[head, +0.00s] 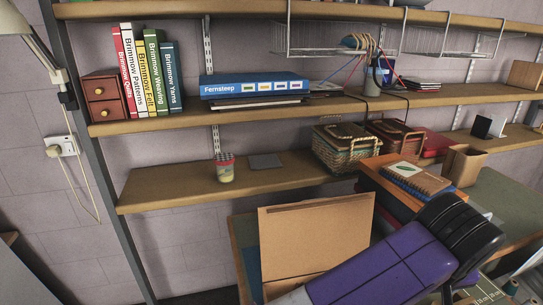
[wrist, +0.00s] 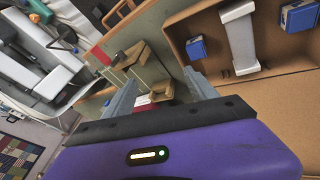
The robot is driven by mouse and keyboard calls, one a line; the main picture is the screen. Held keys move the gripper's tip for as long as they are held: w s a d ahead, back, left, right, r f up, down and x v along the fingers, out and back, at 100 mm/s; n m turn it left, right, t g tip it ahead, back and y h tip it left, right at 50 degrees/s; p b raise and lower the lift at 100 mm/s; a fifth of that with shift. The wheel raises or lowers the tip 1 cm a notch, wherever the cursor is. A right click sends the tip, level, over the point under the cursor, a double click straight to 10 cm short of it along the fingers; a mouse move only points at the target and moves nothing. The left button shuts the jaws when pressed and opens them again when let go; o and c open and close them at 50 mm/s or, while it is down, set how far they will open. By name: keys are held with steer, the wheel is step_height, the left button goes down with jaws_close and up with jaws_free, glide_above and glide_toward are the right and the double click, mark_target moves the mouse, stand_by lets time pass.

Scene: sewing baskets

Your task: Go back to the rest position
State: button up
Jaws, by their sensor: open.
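My gripper (wrist: 158,88) shows in the wrist view with its two grey fingers apart and nothing between them. In the head view my purple and black arm reaches across the lower right, and the fingers cannot be made out there. A brown cardboard box (head: 315,235) stands with its lid up beside and partly behind my arm. In the wrist view an open brown box (wrist: 278,85) at the right holds a white piece (wrist: 240,40) and blue items (wrist: 197,48). The fingers are apart from these items in the picture.
A wicker basket (head: 343,152) and a darker basket (head: 393,140) sit on the lower shelf (head: 165,190). A small jar (head: 225,170) stands on its left part. Notebooks on an orange box (head: 455,197) lie near my arm. A wire rack (head: 320,50) hangs above.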

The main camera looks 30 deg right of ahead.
steer(key=w+d+r+m+t+h, duration=0.1)
steer(key=w+d+r+t+h, duration=0.1)
steer(key=d+r+h, duration=0.55)
steer(key=w+d+r+m+t+h, duration=0.1)
steer(key=w+d+r+m+h, duration=0.3)
steer(key=r, duration=0.7)
step_height(320, 180, up, 10)
steer(key=w+a+f+n+t+h, duration=0.1)
steer(key=w+a+n+t+h, duration=0.1)
steer(key=a+n+t+h, duration=0.3)
steer(key=w+a+r+n+t+y, duration=0.3)
steer(key=a+t+y, duration=0.2)
steer(key=t, duration=0.3)
steer(key=s+a+f+n+t+y, duration=0.2)
steer(key=a+f+n+t+y, duration=0.55)
steer(key=a+f+y, duration=0.85)
steer(key=s+a+f+m+g, duration=0.2)
steer(key=s+f+g, duration=0.3)
steer(key=s+f, duration=0.6)
steer(key=s+a+f+m+g, duration=0.2)
steer(key=s+a+f+g, duration=0.3)
steer(key=s+f, duration=0.6)
steer(key=shift+s+f+b, duration=0.2)
steer(key=shift+s+b, duration=0.15)
steer(key=shift+s, duration=0.9)
